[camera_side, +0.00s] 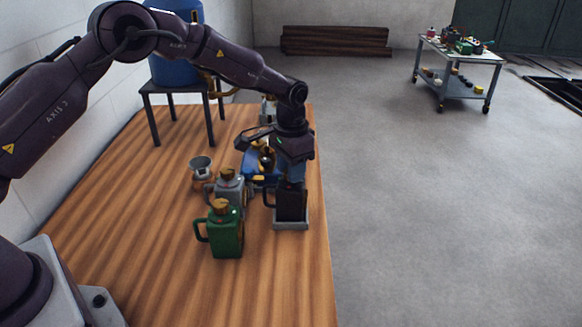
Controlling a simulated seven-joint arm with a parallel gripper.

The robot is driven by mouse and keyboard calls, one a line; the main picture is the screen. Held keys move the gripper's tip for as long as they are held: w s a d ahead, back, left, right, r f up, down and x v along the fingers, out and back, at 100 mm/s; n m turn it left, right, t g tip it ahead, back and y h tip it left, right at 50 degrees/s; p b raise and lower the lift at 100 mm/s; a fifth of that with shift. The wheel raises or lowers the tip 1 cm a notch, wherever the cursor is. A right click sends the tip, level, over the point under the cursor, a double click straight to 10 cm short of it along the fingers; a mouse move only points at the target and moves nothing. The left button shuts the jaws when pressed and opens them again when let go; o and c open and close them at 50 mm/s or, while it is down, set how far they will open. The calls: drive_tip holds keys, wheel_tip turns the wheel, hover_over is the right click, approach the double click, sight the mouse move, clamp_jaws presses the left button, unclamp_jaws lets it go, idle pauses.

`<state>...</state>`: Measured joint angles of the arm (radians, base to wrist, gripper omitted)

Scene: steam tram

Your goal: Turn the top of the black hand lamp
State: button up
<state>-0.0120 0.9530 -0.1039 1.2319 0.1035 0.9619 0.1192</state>
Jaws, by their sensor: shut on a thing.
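The black hand lamp (291,203) stands upright on a light grey square base (291,225) near the right edge of the wooden table. It has a dark handle on its left side. My gripper (291,178) points down over the lamp and is shut on its top. The lamp's top is hidden by the gripper's fingers, so how far it is turned cannot be seen.
A green lamp (227,238) and a grey lamp (231,197) stand close to the left. A metal cup-like item (200,168) and a blue tray (250,170) are behind. The wooden table (150,215) is clear at front left; its right edge is near.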

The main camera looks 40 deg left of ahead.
drive_tip(key=shift+m, duration=0.7)
idle(1.1)
idle(0.6)
drive_tip(key=o, duration=0.9)
drive_tip(key=shift+o, duration=0.2)
drive_tip(key=shift+r, duration=0.1)
wheel_tip(320, 180, up, 13)
